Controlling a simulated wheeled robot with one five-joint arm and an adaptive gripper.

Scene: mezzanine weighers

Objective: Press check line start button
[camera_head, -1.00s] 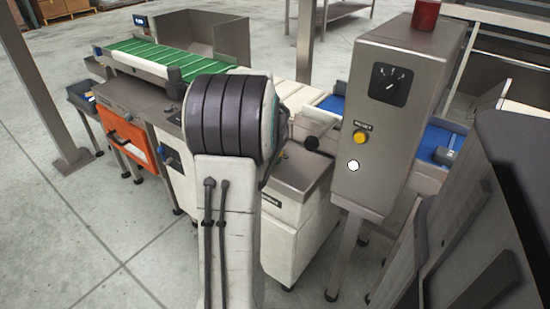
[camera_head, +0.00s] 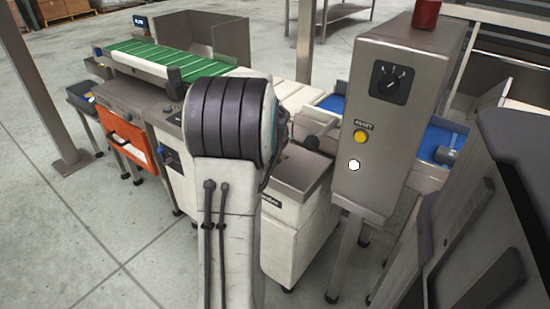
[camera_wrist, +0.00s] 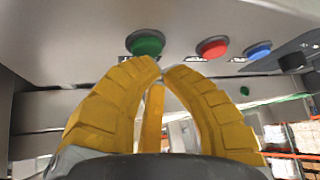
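In the wrist view a green button (camera_wrist: 145,43) in a dark ring sits on the underside-facing grey panel above my gripper. A red button (camera_wrist: 212,47) and a blue button (camera_wrist: 259,50) sit to its right. My gripper (camera_wrist: 163,68) has yellow ribbed fingers with tips drawn together, and nothing shows between them. The tips are just below and right of the green button in the picture; I cannot tell whether they touch it. In the head view my arm hides the gripper and these buttons.
In the head view a grey control box (camera_head: 378,165) on a post stands right of my arm, with a black knob (camera_head: 391,81), a yellow button (camera_head: 360,136) and a white button (camera_head: 354,165). A green conveyor (camera_head: 165,57) lies behind left. Floor at front left is clear.

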